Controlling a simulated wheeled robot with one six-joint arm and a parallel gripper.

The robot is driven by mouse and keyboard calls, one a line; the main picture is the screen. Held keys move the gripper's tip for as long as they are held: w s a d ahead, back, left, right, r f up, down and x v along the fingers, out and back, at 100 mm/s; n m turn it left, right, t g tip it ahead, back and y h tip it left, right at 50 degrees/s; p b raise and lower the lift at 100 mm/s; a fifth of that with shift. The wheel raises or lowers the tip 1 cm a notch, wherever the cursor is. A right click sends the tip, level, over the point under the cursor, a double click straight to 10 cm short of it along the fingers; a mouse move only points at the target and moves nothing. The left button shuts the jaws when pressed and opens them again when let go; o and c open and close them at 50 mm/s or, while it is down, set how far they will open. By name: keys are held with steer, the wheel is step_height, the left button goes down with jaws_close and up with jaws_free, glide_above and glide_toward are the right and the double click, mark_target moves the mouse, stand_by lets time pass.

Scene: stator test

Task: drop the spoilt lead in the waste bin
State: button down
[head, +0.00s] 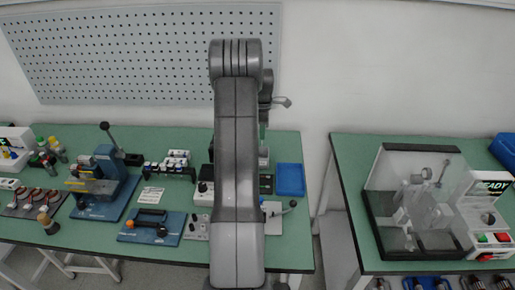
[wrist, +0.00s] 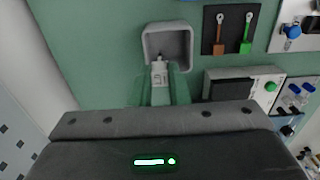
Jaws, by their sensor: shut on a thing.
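My gripper (wrist: 160,84) is seen in the wrist view, its jaws shut on a small pale piece with a dark tip, which I take to be the spoilt lead (wrist: 158,70). Most of the lead is hidden by the jaws. A grey square open container (wrist: 183,30), which looks like the waste bin, lies just beyond the fingertips. The lead's tip overlaps the container's opening in this view; I cannot tell its height above it. In the head view my arm hides the gripper, lead and bin.
A blue tray (head: 290,180) lies on the green bench's right end. A blue press (head: 108,180) stands left. A gap separates the second bench (head: 350,215), which bears a clear-covered tester (head: 415,200).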

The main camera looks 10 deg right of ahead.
steer(key=shift+w+f, duration=0.1)
steer(key=shift+w, duration=0.15)
steer(key=shift+f, duration=0.15)
steer(key=shift+s+f+b, duration=0.15)
steer(key=shift+f+b, duration=1.7)
steer(key=shift+f, duration=0.85)
steer(key=c, duration=1.3)
jaws_free()
